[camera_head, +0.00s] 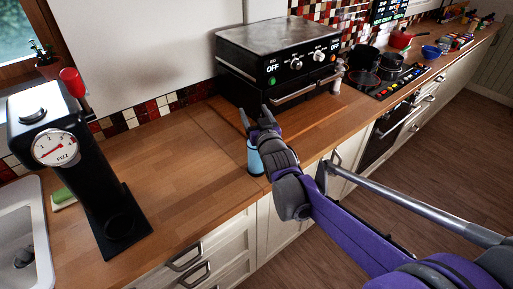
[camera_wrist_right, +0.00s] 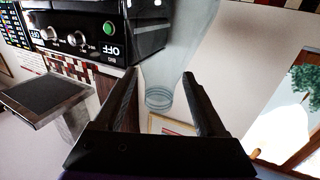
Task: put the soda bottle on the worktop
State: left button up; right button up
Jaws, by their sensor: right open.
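The soda bottle (camera_head: 254,159) is pale blue and see-through. It appears to stand upright on the wooden worktop (camera_head: 190,165), near its front edge. My right gripper (camera_head: 254,113) hides its upper part in the head view. In the right wrist view, which is upside down, the bottle (camera_wrist_right: 178,50) shows its ringed neck end between the two fingers. My right gripper (camera_wrist_right: 160,75) is open, with a finger on either side of the bottle and gaps showing beside the neck. My left gripper is not in view.
A black soda maker (camera_head: 75,165) with a gauge stands on the left, beside the sink (camera_head: 25,235). A black oven (camera_head: 280,60) stands behind the bottle. Pots (camera_head: 365,58) sit on the hob to the right. The worktop between soda maker and bottle is clear.

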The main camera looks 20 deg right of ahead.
jog(key=shift+w, duration=0.55)
jog(key=shift+c, duration=0.7)
grip_shut()
dwell(0.4)
